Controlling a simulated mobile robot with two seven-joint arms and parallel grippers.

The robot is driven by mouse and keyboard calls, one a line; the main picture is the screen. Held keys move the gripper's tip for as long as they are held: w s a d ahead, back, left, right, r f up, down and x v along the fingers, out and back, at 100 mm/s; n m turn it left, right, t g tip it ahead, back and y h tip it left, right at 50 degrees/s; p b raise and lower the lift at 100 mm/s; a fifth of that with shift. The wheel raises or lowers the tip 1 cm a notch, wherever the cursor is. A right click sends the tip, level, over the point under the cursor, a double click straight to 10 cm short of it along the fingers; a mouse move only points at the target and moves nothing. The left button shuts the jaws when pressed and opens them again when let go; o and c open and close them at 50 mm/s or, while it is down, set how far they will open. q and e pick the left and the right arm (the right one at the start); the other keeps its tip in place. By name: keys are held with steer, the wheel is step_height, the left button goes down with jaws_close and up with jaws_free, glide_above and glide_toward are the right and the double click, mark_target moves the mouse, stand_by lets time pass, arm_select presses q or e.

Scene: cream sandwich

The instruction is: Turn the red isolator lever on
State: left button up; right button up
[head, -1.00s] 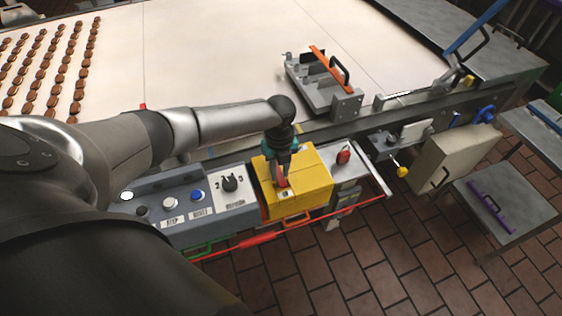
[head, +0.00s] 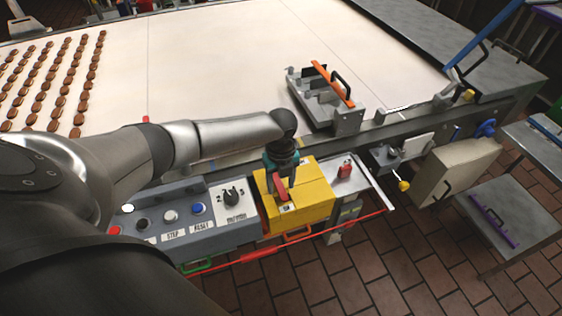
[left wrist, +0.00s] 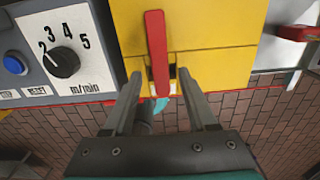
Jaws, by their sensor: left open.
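The red isolator lever (head: 281,188) is on the yellow box (head: 312,199) at the front edge of the conveyor. In the left wrist view the red lever (left wrist: 157,50) runs up and down the picture across the yellow face. Its lower end lies between the two fingertips. My left gripper (left wrist: 159,82) is open, with a finger on each side of the lever and visible gaps. In the head view my left gripper (head: 282,178) is over the box and partly hides the lever. My right gripper is not in view.
A grey control panel (head: 184,217) with buttons and a speed dial (head: 231,197) stands left of the box. A small red part (head: 345,170) is to its right. A red cord (head: 262,252) runs along the front. The belt (head: 220,70) carries rows of brown sandwiches at left.

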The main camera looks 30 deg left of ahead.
mark_target(281, 190)
arm_select(q)
step_height(281, 190, up, 15)
stand_by(0.3)
steer(key=shift+f, duration=0.15)
stand_by(0.3)
